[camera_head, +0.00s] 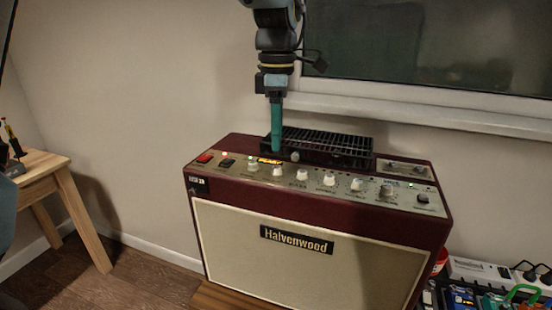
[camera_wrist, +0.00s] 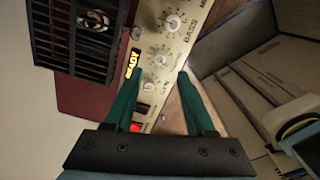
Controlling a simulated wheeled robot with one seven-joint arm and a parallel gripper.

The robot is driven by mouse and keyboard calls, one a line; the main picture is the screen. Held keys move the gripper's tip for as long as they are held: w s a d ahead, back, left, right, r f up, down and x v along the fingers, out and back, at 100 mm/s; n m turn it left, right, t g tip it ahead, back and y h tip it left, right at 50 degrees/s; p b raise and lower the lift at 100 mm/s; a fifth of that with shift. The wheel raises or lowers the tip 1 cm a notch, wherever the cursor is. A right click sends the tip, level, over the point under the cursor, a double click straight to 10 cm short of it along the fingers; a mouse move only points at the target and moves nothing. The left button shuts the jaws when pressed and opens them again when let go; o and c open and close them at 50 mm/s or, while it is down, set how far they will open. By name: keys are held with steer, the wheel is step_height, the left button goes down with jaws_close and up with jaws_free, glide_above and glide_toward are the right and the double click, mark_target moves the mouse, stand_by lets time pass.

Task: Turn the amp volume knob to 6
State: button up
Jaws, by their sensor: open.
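The maroon Halvenwood amp (camera_head: 222,211) stands upright, with a row of pale round knobs along its top control panel. My gripper (camera_head: 276,150) points down over the left part of this panel. In the wrist view my gripper (camera_wrist: 157,77) is open, its two teal fingers apart. A small pale knob (camera_wrist: 149,87) shows between the fingers, and another knob (camera_wrist: 162,61) lies just beyond the tips. Neither appears gripped. A further knob marked BASS (camera_wrist: 172,23) is farther up. I cannot read which knob is volume or what number any pointer shows.
A yellow READY display (camera_wrist: 133,63) sits beside the knobs. A red switch (camera_head: 204,158) and a black switch (camera_head: 227,163) are at the panel's left end. A black grille (camera_head: 330,145) rises behind the panel. A wooden stool (camera_head: 62,190) stands left; cluttered gear lies right.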

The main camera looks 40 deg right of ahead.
mark_target(277, 167)
step_height(277, 167, down, 7)
steer(key=shift+r+p, duration=0.2)
steer(key=shift+p, duration=0.2)
jaws_close()
stand_by(0.5)
